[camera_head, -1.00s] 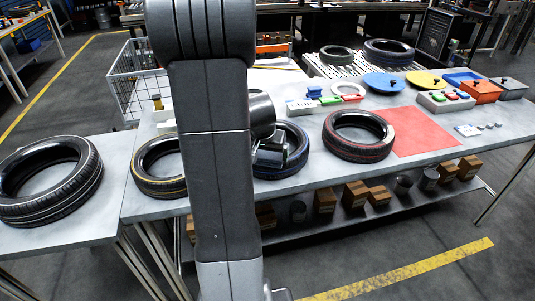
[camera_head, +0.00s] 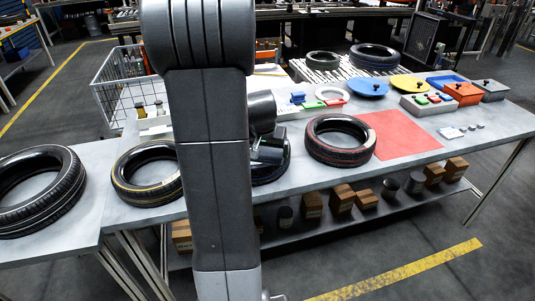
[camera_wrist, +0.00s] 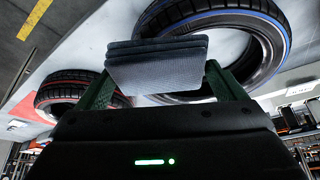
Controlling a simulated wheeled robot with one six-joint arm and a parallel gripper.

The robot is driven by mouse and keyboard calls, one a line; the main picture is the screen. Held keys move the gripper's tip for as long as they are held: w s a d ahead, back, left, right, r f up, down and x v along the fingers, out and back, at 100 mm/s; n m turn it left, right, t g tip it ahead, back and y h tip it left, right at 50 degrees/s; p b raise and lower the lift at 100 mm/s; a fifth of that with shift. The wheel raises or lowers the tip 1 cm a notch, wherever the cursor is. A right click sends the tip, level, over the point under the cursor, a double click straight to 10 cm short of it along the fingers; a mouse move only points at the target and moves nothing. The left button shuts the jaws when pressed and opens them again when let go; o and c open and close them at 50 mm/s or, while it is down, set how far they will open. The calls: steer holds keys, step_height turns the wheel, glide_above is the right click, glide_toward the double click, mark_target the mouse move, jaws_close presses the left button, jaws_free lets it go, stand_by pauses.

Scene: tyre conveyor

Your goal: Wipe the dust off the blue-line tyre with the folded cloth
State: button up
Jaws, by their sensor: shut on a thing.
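My gripper (camera_wrist: 160,78) is shut on the folded cloth (camera_wrist: 157,62), a dark grey layered pad held between its green fingers in the wrist view. The blue-line tyre (camera_wrist: 274,38), black with a blue ring, lies just beyond the cloth there. The cloth overlaps its rim in the picture; I cannot tell whether they touch. In the head view the blue-line tyre (camera_head: 271,175) is mostly hidden behind my arm and gripper (camera_head: 268,152), with only its right part showing. The cloth and any dust cannot be made out there.
A red-line tyre (camera_head: 340,140) lies right of the blue-line one, beside a red mat (camera_head: 400,136). A yellow-line tyre (camera_head: 147,174) and a larger tyre (camera_head: 38,190) lie left. Button boxes (camera_head: 430,104) and coloured lids stand toward the back right. A wire basket (camera_head: 122,85) stands behind.

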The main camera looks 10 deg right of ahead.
steer(key=shift+s+a+r, duration=0.1)
steer(key=shift+a+r, duration=0.05)
steer(key=shift+r, duration=0.5)
steer(key=shift+r+p, duration=0.65)
steer(key=shift+p, duration=0.1)
steer(key=shift+r+p, duration=0.95)
steer(key=shift+r, duration=0.55)
